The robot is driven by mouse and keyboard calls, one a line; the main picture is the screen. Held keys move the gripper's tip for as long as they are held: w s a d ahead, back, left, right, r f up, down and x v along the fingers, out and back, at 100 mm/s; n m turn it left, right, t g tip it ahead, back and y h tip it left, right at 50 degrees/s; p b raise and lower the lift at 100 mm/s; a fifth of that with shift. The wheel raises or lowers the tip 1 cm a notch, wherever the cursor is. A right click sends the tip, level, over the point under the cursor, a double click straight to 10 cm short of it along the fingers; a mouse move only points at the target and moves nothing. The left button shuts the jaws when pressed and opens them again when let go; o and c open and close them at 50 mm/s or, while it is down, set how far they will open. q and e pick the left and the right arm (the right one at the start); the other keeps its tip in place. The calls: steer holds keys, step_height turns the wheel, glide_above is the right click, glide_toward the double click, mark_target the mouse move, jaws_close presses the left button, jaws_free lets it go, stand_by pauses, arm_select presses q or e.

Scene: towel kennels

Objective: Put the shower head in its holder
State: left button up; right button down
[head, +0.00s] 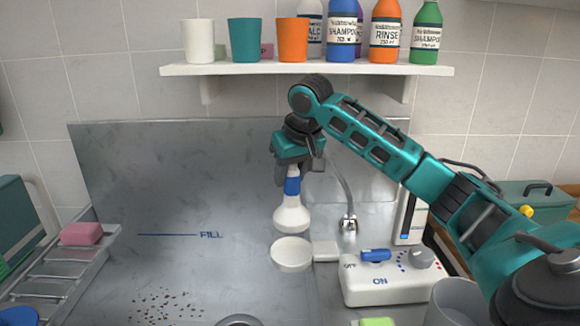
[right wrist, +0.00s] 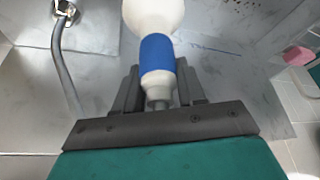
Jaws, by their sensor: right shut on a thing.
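The shower head (head: 291,217) is white with a blue band on its handle and hangs with its wide end down. My right gripper (head: 294,180) is shut on its handle. In the right wrist view the blue-banded handle (right wrist: 157,54) sits between the fingers (right wrist: 158,88), with the white head beyond. The holder (head: 292,255) looks like a round white cup on a short white arm. It is just below the shower head in the head view; whether they touch I cannot tell. My left gripper is not in view.
A grey hose (head: 347,195) runs down to a metal fitting at the tub wall. A white control box (head: 393,282) stands right of the holder. A shelf (head: 300,69) with cups and bottles is above my right arm. A pink soap (head: 81,233) lies on a rack at left.

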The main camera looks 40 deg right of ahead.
mark_target(290, 211)
steer(key=shift+f, duration=4.8)
steer(key=c, duration=0.6)
jaws_free()
steer(key=v, duration=1.3)
steer(key=shift+f, duration=0.1)
